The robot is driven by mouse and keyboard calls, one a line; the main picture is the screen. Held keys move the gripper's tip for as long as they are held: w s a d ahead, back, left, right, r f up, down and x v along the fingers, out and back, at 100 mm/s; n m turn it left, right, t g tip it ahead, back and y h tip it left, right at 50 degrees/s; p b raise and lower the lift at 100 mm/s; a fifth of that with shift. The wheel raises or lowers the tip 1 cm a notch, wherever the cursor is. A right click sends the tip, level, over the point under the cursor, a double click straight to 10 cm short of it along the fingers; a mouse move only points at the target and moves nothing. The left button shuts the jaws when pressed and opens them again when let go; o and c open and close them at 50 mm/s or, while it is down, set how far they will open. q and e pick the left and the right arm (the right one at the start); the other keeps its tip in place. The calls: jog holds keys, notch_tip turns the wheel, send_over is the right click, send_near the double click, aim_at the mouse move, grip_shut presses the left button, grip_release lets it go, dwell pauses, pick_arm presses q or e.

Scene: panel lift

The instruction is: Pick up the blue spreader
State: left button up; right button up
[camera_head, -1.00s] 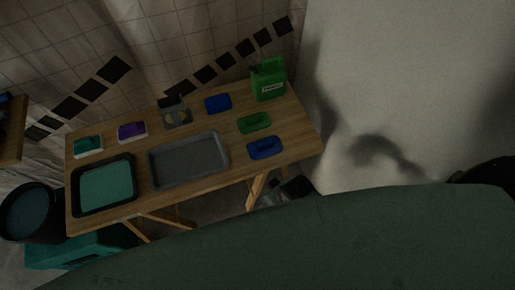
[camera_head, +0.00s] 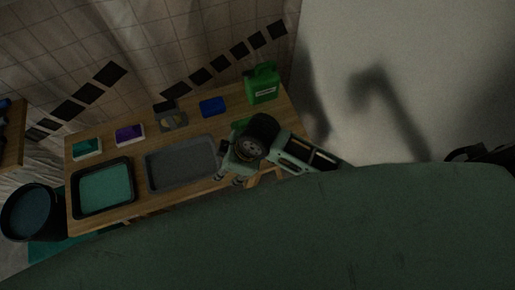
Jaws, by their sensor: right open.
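A blue flat piece (camera_head: 212,107) lies at the back of the wooden table. A second blue piece, with a handle-like shape, was visible at the table's front right corner earlier and is now hidden behind my right arm. I cannot tell for sure which is the spreader. My right gripper (camera_head: 229,180) is open and points down over the table's front right part, by the right edge of the grey tray. No object shows between its fingers. My left gripper is not in view.
The grey tray (camera_head: 181,181), teal-filled black tray (camera_head: 78,205), green canister (camera_head: 262,84), grey holder (camera_head: 163,122), purple box (camera_head: 130,142) and teal box (camera_head: 87,154) stand on the table (camera_head: 152,204). A green piece (camera_head: 239,124) is partly covered by my arm. A black bucket (camera_head: 56,211) stands left.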

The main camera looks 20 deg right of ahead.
jog(key=w+d+f+n+h, duration=0.1)
jog(key=w+d+n, duration=0.1)
jog(key=d, duration=0.1)
jog(key=w+d+n+g+h, duration=0.1)
jog(key=w+d+n, duration=0.1)
jog(key=w+d, duration=0.1)
jog(key=w+d+f+n+h, duration=0.1)
jog(key=w+d+h, duration=0.1)
jog(key=d, duration=0.3)
jog(key=shift+w+f+n+g+p, duration=0.3)
jog(key=shift+w+f+n+g, duration=0.1)
jog(key=shift+w, duration=0.3)
jog(key=shift+w+d+f, duration=0.1)
jog(key=shift+d, duration=0.05)
notch_tip(320, 180, down, 2)
jog(key=b, duration=0.3)
jog(key=shift+f, duration=0.2)
notch_tip(320, 180, down, 5)
jog(key=b, duration=0.5)
jog(key=shift+d+b, duration=0.1)
jog(key=shift+b, duration=0.3)
jog(key=shift+c, duration=0.5)
grip_shut()
